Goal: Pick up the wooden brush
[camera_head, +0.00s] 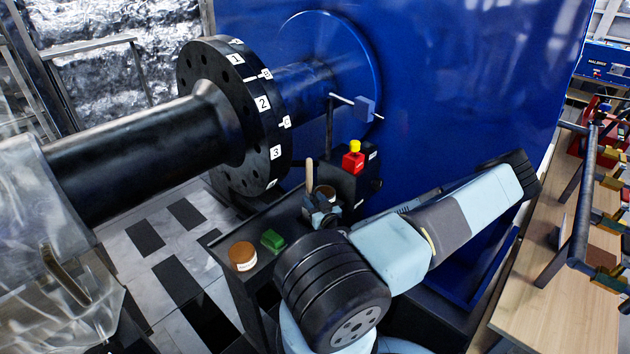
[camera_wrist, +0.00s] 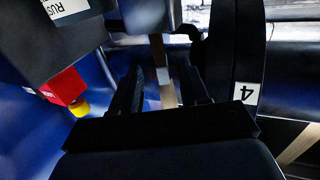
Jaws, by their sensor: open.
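The wooden brush shows as a slim, upright tan handle (camera_head: 309,173) just behind my gripper in the head view; its lower end is hidden. In the wrist view a light wooden strip (camera_wrist: 158,52), which looks like the brush handle, runs between my fingers. My gripper (camera_head: 318,207) is above the dark bench beside the flange, and its two dark fingers (camera_wrist: 164,88) are apart, one on each side of the strip. I cannot tell whether either finger touches it.
A brown-lidded jar (camera_head: 243,256) and a green block (camera_head: 272,239) sit on the dark bench (camera_head: 233,276). A dark box with a red and yellow part (camera_head: 353,160) is behind. The numbered black flange (camera_head: 240,115) rises at left.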

